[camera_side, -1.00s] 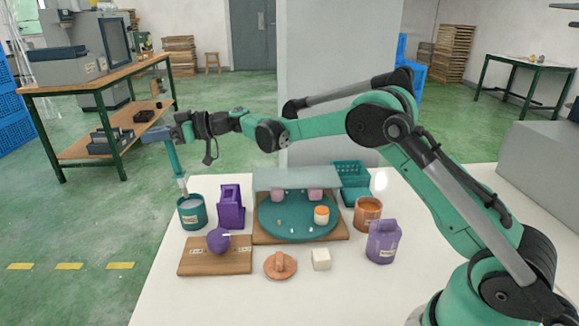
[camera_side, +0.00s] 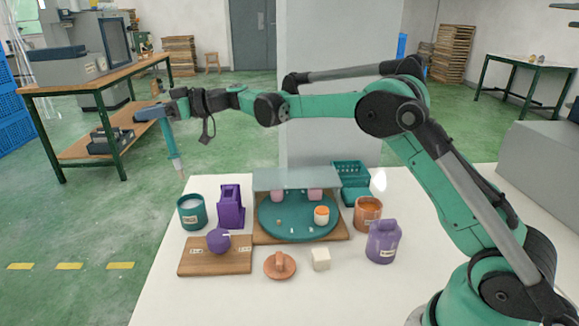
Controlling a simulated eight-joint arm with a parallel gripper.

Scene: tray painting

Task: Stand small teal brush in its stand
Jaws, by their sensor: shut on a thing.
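My gripper (camera_side: 160,111) is at the upper left, high above the table's back left corner, shut on the small teal brush (camera_side: 170,145). The brush hangs down from it, slightly tilted, with its pale tip (camera_side: 179,173) lowest. The tip is in the air above and left of the teal pot (camera_side: 192,212), clear of its rim. A purple upright holder (camera_side: 231,208) with an opening stands just right of the pot; it looks like the brush stand, and no brush shows in it.
A purple ball (camera_side: 218,240) sits on a wooden board (camera_side: 215,262) in front. A round teal tray (camera_side: 290,226) under a pale cover (camera_side: 297,179) fills the centre. An orange pot (camera_side: 367,212) and a purple bottle (camera_side: 383,242) stand at right.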

